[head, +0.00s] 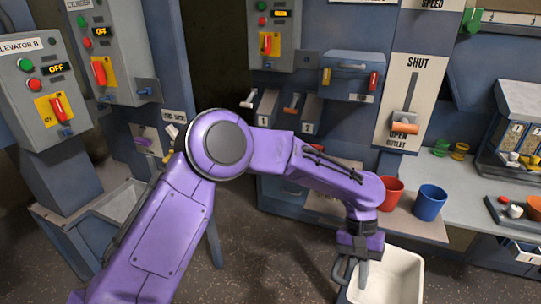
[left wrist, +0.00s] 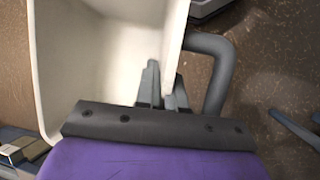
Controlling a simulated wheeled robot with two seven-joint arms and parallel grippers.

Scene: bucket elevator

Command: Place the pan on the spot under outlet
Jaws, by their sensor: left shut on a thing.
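The pan (head: 400,278) is a cream, open, box-shaped bin with a grey handle, at the bottom right of the head view. In the left wrist view the pan (left wrist: 110,50) looks empty where seen. My left gripper (head: 362,272) points down and is shut on the pan's wall beside the handle; its fingers (left wrist: 163,85) show there in the left wrist view. The outlet panel (head: 408,105) has an orange lever near its lower end. A low shelf (head: 415,228) lies below it, partly hidden by my left arm, and I cannot make out the spot. My right gripper is out of view.
A red cup (head: 391,193) and a blue cup (head: 430,203) stand at the shelf, behind the pan. A counter (head: 465,190) with small cups and a tray is at the right. Control boxes (head: 45,90) stand at the left. Open floor (head: 280,265) lies left of the pan.

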